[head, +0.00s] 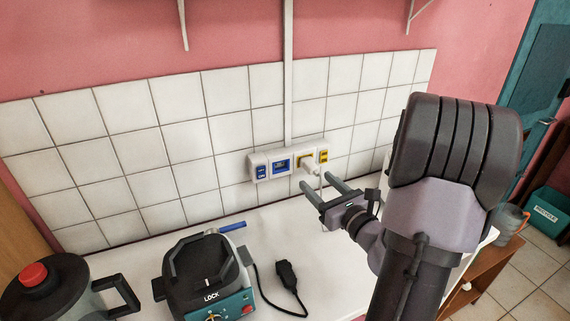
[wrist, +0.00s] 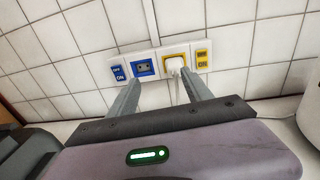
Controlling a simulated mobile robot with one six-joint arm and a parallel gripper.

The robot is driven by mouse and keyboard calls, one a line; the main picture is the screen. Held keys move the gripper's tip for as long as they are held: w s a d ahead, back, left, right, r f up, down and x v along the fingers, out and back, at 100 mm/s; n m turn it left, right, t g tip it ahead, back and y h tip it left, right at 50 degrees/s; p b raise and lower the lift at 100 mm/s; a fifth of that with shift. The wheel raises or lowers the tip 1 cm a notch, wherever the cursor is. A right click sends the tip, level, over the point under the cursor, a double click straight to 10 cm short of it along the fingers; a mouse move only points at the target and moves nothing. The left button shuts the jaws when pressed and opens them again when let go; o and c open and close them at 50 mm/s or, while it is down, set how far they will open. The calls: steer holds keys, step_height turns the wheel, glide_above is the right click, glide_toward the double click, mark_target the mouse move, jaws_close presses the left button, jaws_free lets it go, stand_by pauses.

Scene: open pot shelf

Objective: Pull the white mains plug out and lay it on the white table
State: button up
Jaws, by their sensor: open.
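The white mains plug (head: 311,168) sits in the yellow-framed socket of the white socket strip (head: 258,158) on the tiled wall. It also shows in the wrist view (wrist: 175,63), with its cord hanging down. My gripper (head: 316,181) is open and empty, its two fingers pointing at the wall just in front of and below the plug. In the wrist view the fingertips (wrist: 162,74) are spread, with the plug nearer the right finger. I cannot tell how far the fingertips are from the plug. The white table (head: 325,255) lies below.
A black appliance marked LOCK (head: 205,270) stands on the table. A black plug (head: 287,275) on a black cord lies right of it. A pot with a red knob (head: 33,275) is at far left. The table is bare between the black plug and my arm.

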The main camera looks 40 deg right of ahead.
mark_target(318, 175)
steer(key=shift+s+d+f+m+h, duration=0.2)
steer(key=shift+d+f+m+h, duration=0.1)
steer(key=shift+d, duration=0.25)
steer(key=shift+s+d+f+m+h, duration=0.2)
steer(key=shift+d+m+h, duration=0.1)
steer(key=shift+d, duration=0.2)
steer(key=p+x, duration=0.2)
steer(key=x, duration=0.7)
steer(key=shift+f+p, duration=0.15)
steer(key=shift+p, duration=0.15)
jaws_close()
steer(key=shift+s, duration=0.1)
steer(key=shift+b+v, duration=0.95)
steer(key=shift+v, duration=1.95)
